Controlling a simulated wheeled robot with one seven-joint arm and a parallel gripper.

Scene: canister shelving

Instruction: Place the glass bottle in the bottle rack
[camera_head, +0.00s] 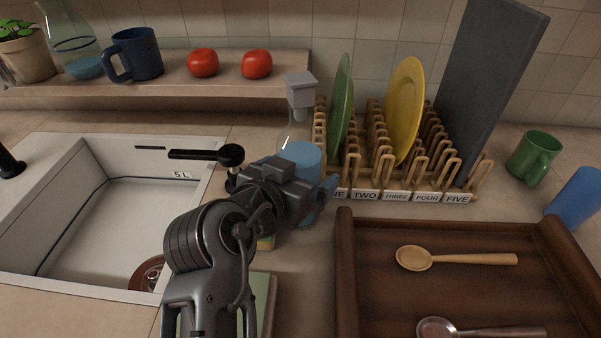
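A clear glass bottle (303,155) with blue liquid and a grey square top stands upright, or nearly so, at the left end of a wooden slotted rack (432,182). My gripper (318,190) is at the bottle's lower part, on its near side. My own wrist hides much of the fingers, so I cannot tell whether they are closed on the bottle. The bottle's base is partly hidden too. The rack has slots labelled up to FIVE and holds a green plate (341,105), a yellow plate (404,110) and a dark board (490,80).
A sink (110,215) lies left, its black tap (207,155) reaching toward my wrist. A brown tray (345,270) with two spoons is front right. A green mug (534,157) and blue cup (577,192) stand right. A back-left shelf (180,88) holds a mug, tomatoes and a glass flask.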

